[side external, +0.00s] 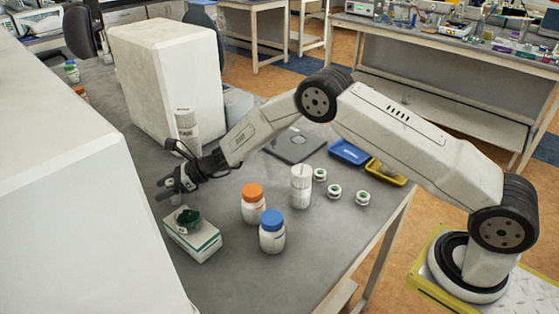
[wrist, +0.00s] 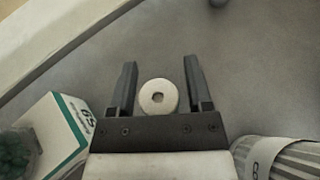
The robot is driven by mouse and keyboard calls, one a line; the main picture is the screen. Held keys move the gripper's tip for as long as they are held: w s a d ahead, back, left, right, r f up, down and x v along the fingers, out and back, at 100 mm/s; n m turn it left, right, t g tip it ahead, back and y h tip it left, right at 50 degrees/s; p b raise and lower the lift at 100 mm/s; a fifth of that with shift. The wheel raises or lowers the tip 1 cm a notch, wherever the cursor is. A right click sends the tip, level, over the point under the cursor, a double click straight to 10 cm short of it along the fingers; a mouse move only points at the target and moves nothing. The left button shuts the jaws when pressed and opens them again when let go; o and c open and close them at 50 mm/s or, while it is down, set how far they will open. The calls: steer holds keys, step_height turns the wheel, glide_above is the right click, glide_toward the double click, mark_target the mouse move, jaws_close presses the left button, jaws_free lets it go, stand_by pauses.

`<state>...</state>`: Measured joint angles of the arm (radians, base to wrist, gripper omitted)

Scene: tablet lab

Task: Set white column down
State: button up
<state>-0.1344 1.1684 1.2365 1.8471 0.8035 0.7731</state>
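My gripper (side external: 172,188) is low over the bench at the left, above and just behind a green-and-white box (side external: 194,236). In the wrist view its two fingers (wrist: 158,85) are apart. A round white piece with a dark centre hole (wrist: 158,97) shows between them, with a narrow gap on each side. I cannot tell its height. A white labelled column (side external: 186,130) stands upright behind my wrist, its lower part hidden. A ribbed white cylinder (wrist: 278,158), likely the same, shows at the lower right in the wrist view. Another white column (side external: 301,186) stands upright mid-bench.
Dark green material (side external: 188,219) sits on the box. An orange-capped bottle (side external: 254,205) and a blue-capped bottle (side external: 272,233) stand right of it. Several small green-and-white spools (side external: 320,174), a blue tray (side external: 350,153) and a yellow tray (side external: 388,174) lie farther right. A large white casing (side external: 165,75) stands behind.

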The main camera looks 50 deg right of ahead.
steer(key=shift+r, duration=0.2)
stand_by(0.3)
steer(key=shift+s+d+r, duration=0.1)
steer(key=shift+d, duration=0.1)
steer(key=v, duration=1.1)
steer(key=shift+d, duration=0.2)
